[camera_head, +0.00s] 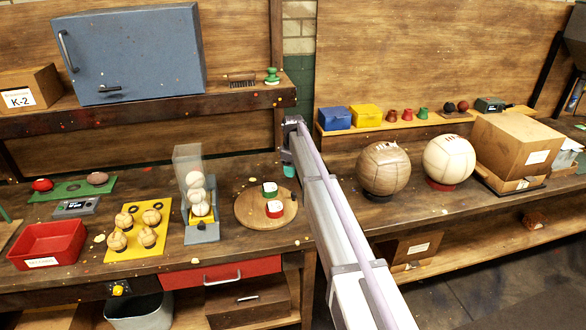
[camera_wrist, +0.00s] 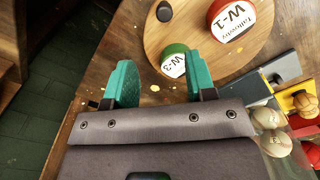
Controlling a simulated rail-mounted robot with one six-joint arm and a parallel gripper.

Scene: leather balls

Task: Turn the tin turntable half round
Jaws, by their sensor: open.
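The turntable is a round wooden board (camera_head: 248,210) on the bench, left of my arm. It also fills the upper part of the wrist view (camera_wrist: 185,22). On it stand a green tin labelled W-3 (camera_wrist: 175,62) and a red tin labelled W-1 (camera_wrist: 236,18). A small dark peg (camera_wrist: 165,12) stands near its rim. My gripper (camera_wrist: 160,64) is open and empty at the turntable's edge, its teal fingers spread. The right finger shows beside the W-3 tin; contact cannot be told. In the head view my gripper (camera_head: 289,170) is mostly hidden by my arm.
Left of the turntable stand a clear ball dispenser (camera_head: 202,235), a yellow mat with several balls (camera_head: 112,254) and a red tray (camera_head: 47,262). Right of my arm, two large balls (camera_head: 384,168) and a cardboard box (camera_head: 510,150) stand on another bench. A shelf edge (camera_head: 250,98) runs above.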

